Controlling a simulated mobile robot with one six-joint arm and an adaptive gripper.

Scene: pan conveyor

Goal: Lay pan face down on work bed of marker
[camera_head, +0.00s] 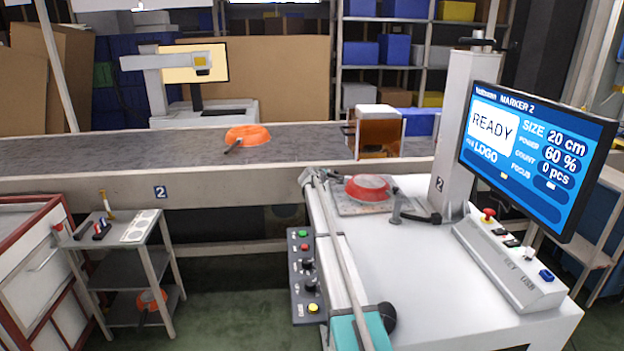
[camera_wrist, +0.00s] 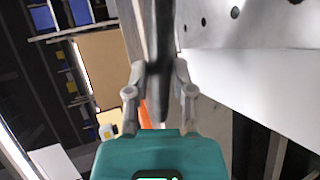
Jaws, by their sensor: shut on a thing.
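A red pan (camera_head: 367,186) is at the work bed (camera_head: 345,209) of the marker, level, with what looks like its flat base up. Whether it rests fully on the bed I cannot tell. My gripper (camera_head: 308,178) is at the left of the bed, small and partly hidden by my arm. In the wrist view my gripper (camera_wrist: 158,78) is shut on a dark bar, seemingly the pan handle (camera_wrist: 158,35), which runs out of the top of the picture. The pan's body is not clearly seen there.
An orange pan (camera_head: 247,135) lies on the conveyor (camera_head: 90,150) behind. A dark post with a black lever (camera_head: 397,207) stands right of the bed. The marker's column (camera_head: 462,130) and READY screen (camera_head: 535,155) are at the right. A small side table (camera_head: 105,240) stands left.

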